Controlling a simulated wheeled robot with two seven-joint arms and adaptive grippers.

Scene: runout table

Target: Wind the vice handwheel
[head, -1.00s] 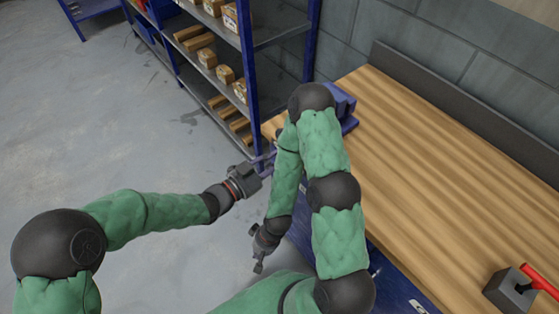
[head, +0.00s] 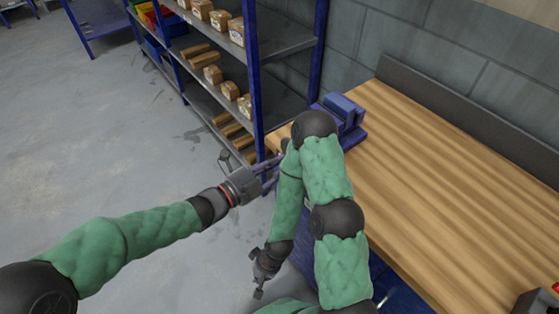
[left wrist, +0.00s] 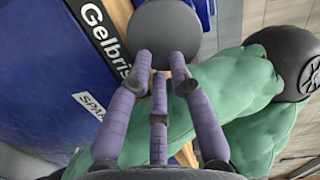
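The blue vice (head: 346,109) sits at the left end of the wooden bench, partly behind my right arm. In the left wrist view a grey round disc (left wrist: 168,30), seemingly the handwheel, lies just past my left fingertips. In the head view the wheel is mostly hidden by my right arm. My left gripper (head: 272,172) reaches towards the bench end from the left. Its purple fingers (left wrist: 161,62) are spread apart with nothing between them; contact with the disc cannot be told. My right gripper (head: 258,287) hangs low in front of the bench, its fingers too small to judge.
The bench top (head: 440,170) is mostly clear. A blue shelf rack (head: 252,75) with cardboard boxes stands behind my left gripper. My green right arm crosses in front of the vice. Part of a red-handled object (head: 545,300) shows at the lower right. Open floor lies left.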

